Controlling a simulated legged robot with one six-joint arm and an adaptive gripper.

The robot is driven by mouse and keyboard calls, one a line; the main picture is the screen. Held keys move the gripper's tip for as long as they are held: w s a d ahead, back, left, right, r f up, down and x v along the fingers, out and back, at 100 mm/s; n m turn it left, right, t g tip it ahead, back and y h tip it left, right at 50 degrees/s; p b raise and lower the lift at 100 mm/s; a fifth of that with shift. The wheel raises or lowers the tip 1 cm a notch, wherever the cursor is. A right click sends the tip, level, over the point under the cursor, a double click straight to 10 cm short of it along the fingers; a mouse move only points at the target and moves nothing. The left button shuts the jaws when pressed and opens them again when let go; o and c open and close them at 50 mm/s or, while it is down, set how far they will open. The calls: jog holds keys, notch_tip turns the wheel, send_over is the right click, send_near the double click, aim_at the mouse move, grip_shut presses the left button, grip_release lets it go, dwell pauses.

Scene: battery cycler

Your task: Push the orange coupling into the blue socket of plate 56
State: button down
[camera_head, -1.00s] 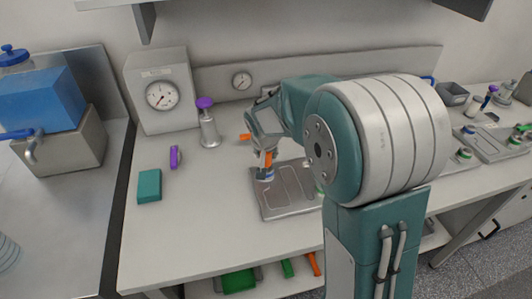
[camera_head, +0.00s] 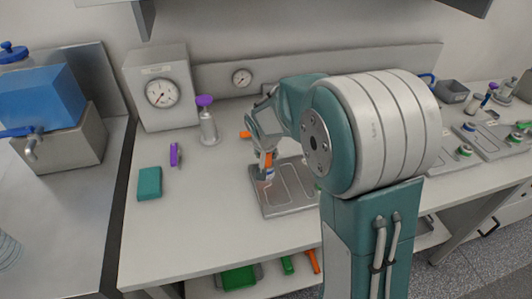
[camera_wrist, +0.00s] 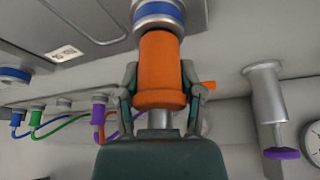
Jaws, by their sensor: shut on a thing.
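The orange coupling (camera_wrist: 160,70) is upright between the two fingers of my gripper (camera_wrist: 162,96), which is shut on it. In the wrist view its far end meets the silver collar of the blue-ringed socket (camera_wrist: 158,14). I cannot tell how deep it sits in the collar. In the head view my gripper (camera_head: 266,152) holds the coupling (camera_head: 267,161) at the back left corner of the grey metal plate (camera_head: 290,208). The plate has a small label (camera_wrist: 66,53) in the wrist view; its number is too small to read.
A gauge box (camera_head: 160,92) and a purple-topped silver cylinder (camera_head: 208,124) stand behind and left of the plate. A teal block (camera_head: 149,184) and a purple piece (camera_head: 175,155) lie at left. More plates are at far right. The bench in front of the plate is clear.

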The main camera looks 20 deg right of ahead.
jog(key=shift+f, duration=0.2)
jog(key=shift+c, duration=0.7)
grip_release()
jog(key=shift+o, duration=0.3)
jog(key=shift+o, duration=0.4)
jog(key=shift+r, duration=0.1)
